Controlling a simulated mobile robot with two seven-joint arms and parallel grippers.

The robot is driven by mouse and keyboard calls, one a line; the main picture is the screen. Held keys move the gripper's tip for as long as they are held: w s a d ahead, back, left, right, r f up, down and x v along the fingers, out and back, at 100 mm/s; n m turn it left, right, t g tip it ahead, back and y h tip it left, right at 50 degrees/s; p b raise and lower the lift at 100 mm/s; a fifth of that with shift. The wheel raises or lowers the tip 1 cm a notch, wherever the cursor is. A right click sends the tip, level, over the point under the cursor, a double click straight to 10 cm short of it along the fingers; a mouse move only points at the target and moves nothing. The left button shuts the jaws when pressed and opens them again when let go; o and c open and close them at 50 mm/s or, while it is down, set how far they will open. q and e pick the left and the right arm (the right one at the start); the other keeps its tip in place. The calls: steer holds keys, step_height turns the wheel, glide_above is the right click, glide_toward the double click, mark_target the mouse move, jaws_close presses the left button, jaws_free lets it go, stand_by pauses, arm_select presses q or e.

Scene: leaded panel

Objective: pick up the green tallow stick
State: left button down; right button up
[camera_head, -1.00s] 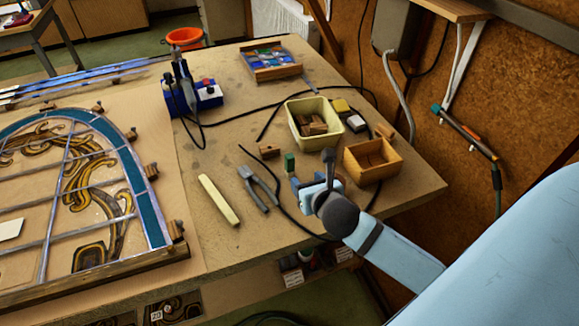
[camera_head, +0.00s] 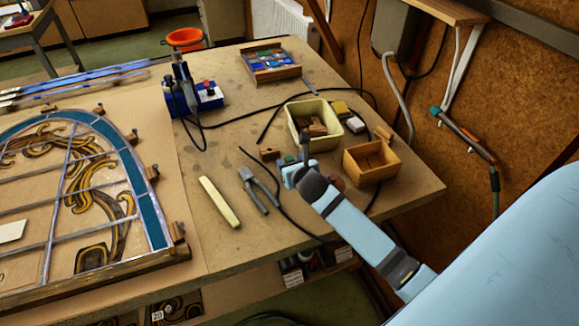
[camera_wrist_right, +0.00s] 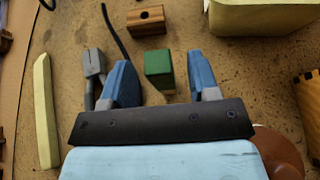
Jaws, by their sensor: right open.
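My right gripper (camera_wrist_right: 159,63) is open and empty. My left gripper is not in view.
A long pale yellow stick (camera_head: 219,202) and pliers (camera_head: 258,190) lie to the left. A small wooden block (camera_head: 270,153), a cream tub (camera_head: 297,127) and a wooden box (camera_head: 348,168) are close by. A black cable (camera_head: 290,221) crosses the bench.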

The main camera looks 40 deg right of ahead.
steer(key=shift+w+d+f, duration=0.1)
steer(key=shift+w+f, duration=0.05)
steer(key=shift+w, duration=0.15)
steer(key=c, duration=1)
